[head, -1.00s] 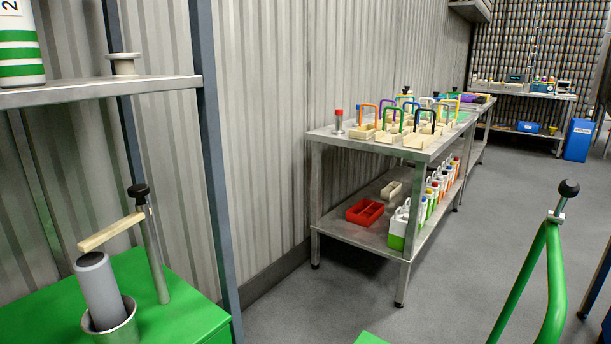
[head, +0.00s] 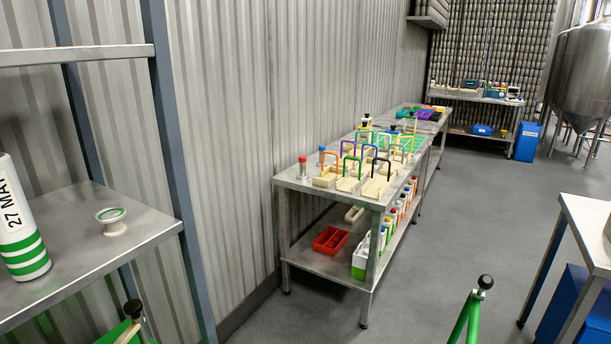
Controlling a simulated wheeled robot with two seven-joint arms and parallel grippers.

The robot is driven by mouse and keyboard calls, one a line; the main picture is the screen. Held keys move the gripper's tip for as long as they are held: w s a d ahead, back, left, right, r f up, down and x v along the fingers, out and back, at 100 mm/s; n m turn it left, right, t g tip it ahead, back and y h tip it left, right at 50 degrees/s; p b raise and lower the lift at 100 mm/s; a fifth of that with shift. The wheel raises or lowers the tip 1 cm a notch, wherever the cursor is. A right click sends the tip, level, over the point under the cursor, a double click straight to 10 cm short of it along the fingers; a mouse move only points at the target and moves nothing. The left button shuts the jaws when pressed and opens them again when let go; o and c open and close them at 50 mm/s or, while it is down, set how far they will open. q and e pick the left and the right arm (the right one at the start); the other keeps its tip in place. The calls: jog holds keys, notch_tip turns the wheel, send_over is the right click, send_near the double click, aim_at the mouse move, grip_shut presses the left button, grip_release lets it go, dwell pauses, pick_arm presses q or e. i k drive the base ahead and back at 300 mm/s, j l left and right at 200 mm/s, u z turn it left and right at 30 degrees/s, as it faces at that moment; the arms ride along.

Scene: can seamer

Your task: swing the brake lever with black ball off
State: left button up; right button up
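Two black balls show at the bottom of the head view, and I cannot tell which belongs to the brake lever. One black ball (head: 132,308) tops a grey post at the lower left, beside a small green part (head: 117,334). The other black ball (head: 486,282) sits on a short fitting at the top of a green tubular handle (head: 463,322) at the lower right. The lower parts of both are cut off by the bottom edge. Neither of my grippers is in view.
A metal shelf rack (head: 90,255) at the left holds a white and green cylinder (head: 22,222) and a spool-like part (head: 112,219). A steel table (head: 300,185) with caddies stands by the corrugated wall. Another table (head: 590,222) is at right. Grey floor (head: 425,270) lies between.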

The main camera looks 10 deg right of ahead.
aim_at(485, 281)
jog(key=z, duration=1.4)
jog(key=i+l+z, duration=0.65)
jog(key=z, duration=0.15)
jog(key=i, duration=0.1)
